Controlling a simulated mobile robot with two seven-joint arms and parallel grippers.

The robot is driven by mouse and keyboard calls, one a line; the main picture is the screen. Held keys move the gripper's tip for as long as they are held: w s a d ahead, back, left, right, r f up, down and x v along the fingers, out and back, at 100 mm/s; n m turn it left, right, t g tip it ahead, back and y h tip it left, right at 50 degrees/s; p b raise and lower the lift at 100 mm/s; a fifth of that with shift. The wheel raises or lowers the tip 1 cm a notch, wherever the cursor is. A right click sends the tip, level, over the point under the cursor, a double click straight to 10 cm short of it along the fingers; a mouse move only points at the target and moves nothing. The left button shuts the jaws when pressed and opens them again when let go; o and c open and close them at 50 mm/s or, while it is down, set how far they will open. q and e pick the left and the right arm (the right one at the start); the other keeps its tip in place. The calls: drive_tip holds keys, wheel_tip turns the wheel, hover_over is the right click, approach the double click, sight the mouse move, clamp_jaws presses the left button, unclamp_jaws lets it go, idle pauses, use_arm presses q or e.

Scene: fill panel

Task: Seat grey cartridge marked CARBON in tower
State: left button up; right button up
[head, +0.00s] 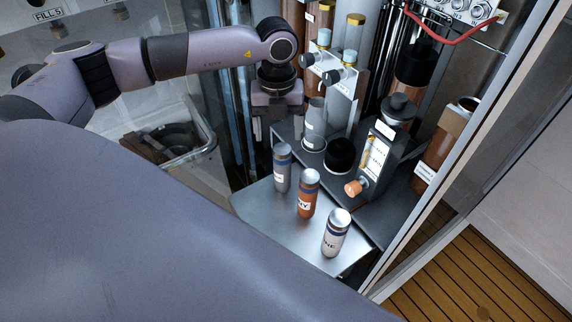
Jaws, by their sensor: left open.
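A grey cartridge (282,170) with a blue band and a white label stands upright at the back left of the metal shelf; its label is too small to read. My left gripper (277,140) points down, open and empty, just above and behind this cartridge in the picture, apart from it as far as I can tell. To its right a grey cylinder (315,120) with a label stands upright at a round ring, beside a black round cap (340,154); I cannot tell for sure which part is the tower. My right gripper is not in view.
An orange cartridge (308,196) and a white cartridge (336,234) stand nearer on the shelf (262,207). A dark unit with an orange knob (354,188) is at the right. The shelf's front left is bare.

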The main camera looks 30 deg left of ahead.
sight(282, 148)
use_arm(q)
drive_tip(key=f, duration=0.3)
drive_tip(key=w+f, duration=0.1)
drive_tip(key=f, duration=0.1)
drive_tip(key=shift+d+f, duration=0.15)
drive_tip(key=shift+f, duration=0.1)
clamp_jaws()
